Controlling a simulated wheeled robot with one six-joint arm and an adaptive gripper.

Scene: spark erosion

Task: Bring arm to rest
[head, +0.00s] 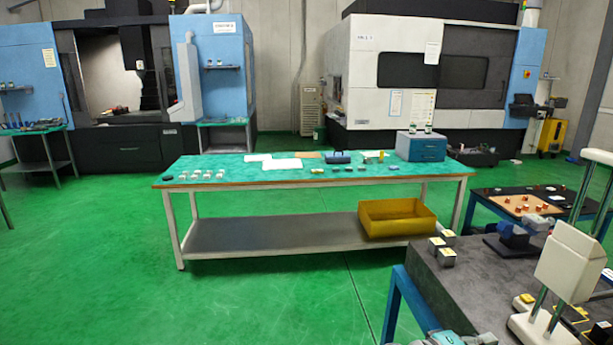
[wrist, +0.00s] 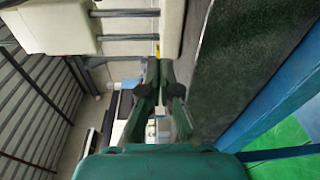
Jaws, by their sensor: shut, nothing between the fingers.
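My gripper (wrist: 158,75) shows in the wrist view with its two dark green fingers brought together at the tips. It is shut and nothing is between the fingers. The wrist view is turned on its side, with a dark grey tabletop (wrist: 240,60) and its blue frame (wrist: 285,85) to the right of the fingers. The gripper appears apart from the table.
A grey table (head: 440,290) at the front right carries a white device on posts (head: 570,260) and several small blocks. A green-topped workbench (head: 230,182) stands mid-room, with a yellow bin (head: 397,220) on its shelf. Green floor (head: 270,300) is clear in front.

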